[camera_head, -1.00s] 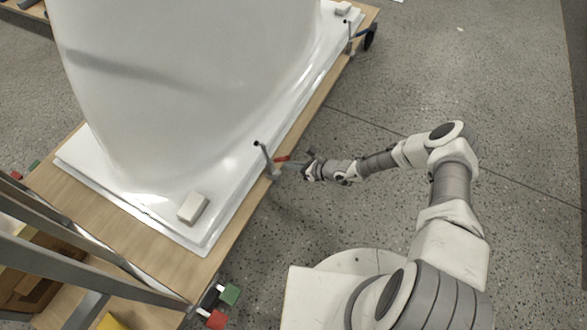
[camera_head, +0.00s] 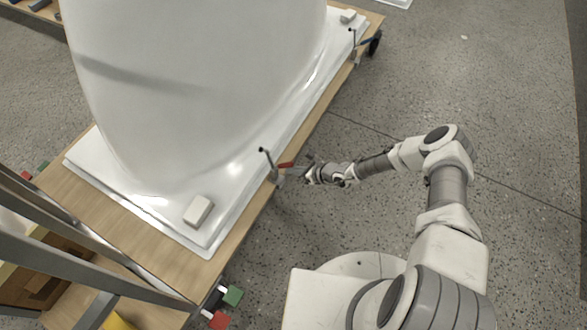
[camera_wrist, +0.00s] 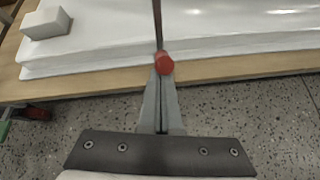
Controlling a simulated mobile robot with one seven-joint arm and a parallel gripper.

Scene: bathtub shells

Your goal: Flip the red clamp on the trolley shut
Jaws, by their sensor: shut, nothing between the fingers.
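The red clamp handle (camera_head: 286,165) sticks out from the wooden trolley's (camera_head: 232,240) near long edge, with its dark upright arm (camera_head: 266,157) raised over the white shell's rim. In the wrist view the red handle end (camera_wrist: 165,63) points at the camera, and the dark arm rises behind it. My gripper (camera_head: 303,170) is at the handle's outer end in the head view. In the wrist view its shut fingers (camera_wrist: 160,80) reach up to just below and beside the red end. I cannot tell whether they touch it.
A large white bathtub shell (camera_head: 200,80) covers most of the trolley. A small white block (camera_head: 198,211) sits on its flange. A second clamp (camera_head: 354,45) stands farther along the edge. Grey metal bars (camera_head: 60,262) cross the lower left. The speckled floor to the right is clear.

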